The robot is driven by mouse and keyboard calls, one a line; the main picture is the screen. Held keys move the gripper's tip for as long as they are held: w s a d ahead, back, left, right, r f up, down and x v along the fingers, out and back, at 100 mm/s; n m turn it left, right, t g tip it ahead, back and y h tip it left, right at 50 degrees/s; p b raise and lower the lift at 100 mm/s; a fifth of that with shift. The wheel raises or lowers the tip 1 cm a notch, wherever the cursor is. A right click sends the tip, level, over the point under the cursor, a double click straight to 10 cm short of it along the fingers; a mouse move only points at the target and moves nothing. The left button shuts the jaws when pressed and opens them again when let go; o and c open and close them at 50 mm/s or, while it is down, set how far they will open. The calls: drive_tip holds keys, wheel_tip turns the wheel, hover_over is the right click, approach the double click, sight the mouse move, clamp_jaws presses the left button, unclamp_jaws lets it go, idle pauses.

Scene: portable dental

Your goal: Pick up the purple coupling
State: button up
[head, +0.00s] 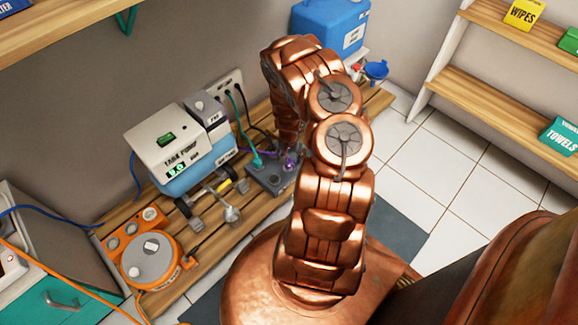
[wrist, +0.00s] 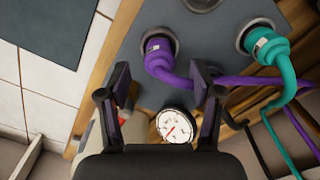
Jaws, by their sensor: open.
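The purple coupling (wrist: 158,52) is plugged into a round socket on a grey panel (wrist: 130,45), upper middle of the wrist view. Its purple hose bends off to the right, passing by the right finger. In the head view the purple coupling (head: 289,162) is a small spot below my arm's end, on the grey block (head: 262,180). My gripper (wrist: 161,77) is open and empty. Its fingertips appear one to each side just below the coupling in the wrist view; I cannot tell the remaining distance. In the head view my arm hides the fingers.
A teal coupling (wrist: 268,45) with a teal hose sits in the socket to the right. An empty socket (wrist: 202,3) is at the top edge. A pressure gauge (wrist: 175,126) shows between the fingers. The pump (head: 185,150) and an orange device (head: 150,258) stand on the slatted bench.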

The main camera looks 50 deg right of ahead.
drive_tip(key=shift+f+b, duration=0.6)
drive_tip(key=shift+f, duration=0.85)
drive_tip(key=shift+c, duration=0.3)
clamp_jaws()
